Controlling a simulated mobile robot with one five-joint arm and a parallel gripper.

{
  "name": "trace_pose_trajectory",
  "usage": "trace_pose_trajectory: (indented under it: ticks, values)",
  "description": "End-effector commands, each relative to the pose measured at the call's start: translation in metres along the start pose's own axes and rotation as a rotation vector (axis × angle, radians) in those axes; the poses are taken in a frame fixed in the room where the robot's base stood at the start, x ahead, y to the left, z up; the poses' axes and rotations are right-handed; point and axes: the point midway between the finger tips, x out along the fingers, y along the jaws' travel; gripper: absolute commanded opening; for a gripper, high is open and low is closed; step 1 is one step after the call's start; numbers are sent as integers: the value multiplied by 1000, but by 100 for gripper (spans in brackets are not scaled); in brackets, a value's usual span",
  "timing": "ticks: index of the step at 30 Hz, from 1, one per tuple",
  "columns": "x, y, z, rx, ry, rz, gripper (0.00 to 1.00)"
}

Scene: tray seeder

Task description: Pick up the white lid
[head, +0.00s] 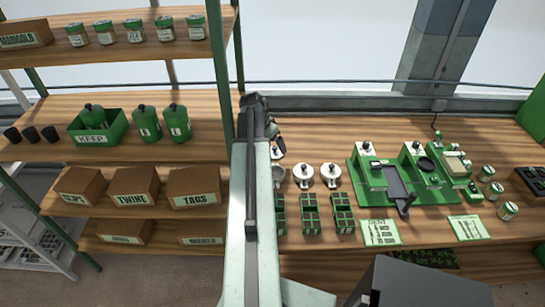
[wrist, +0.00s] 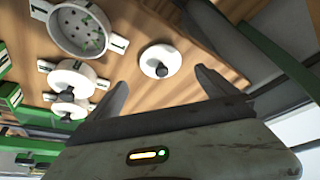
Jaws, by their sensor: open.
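The white lid (wrist: 160,61), round with a dark knob, lies by itself on the wooden bench in the wrist view. In the head view the lid (head: 277,153) shows at the end of my arm, partly covered. My gripper (wrist: 161,79) is open and empty. In the wrist view its two fingers point toward the lid, one to each side, and the lid appears just beyond the fingertips. I cannot tell how high the fingers are above the bench.
An open white pot (wrist: 80,28) with a dotted green inside stands left of the lid in the wrist view. Two lidded white pots (head: 303,174) (head: 331,174) stand beside it. Green seed blocks (head: 311,213) and a green seeder (head: 370,180) are nearby. A shelf post (head: 222,90) rises left of my arm.

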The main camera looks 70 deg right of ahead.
Motion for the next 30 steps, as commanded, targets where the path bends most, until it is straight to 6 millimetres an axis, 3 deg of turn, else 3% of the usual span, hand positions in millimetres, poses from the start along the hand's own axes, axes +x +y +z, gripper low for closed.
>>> trace_pose_trajectory:
  ticks: [5,12,20,27,30]
  values:
    - [10,-2,1,-1,0,0,96]
    - [52,-6,2,0,0,0,96]
    - [50,-6,0,-2,0,-1,96]
    - [50,-6,0,-2,0,-1,32]
    - [50,-6,0,-2,0,-1,31]
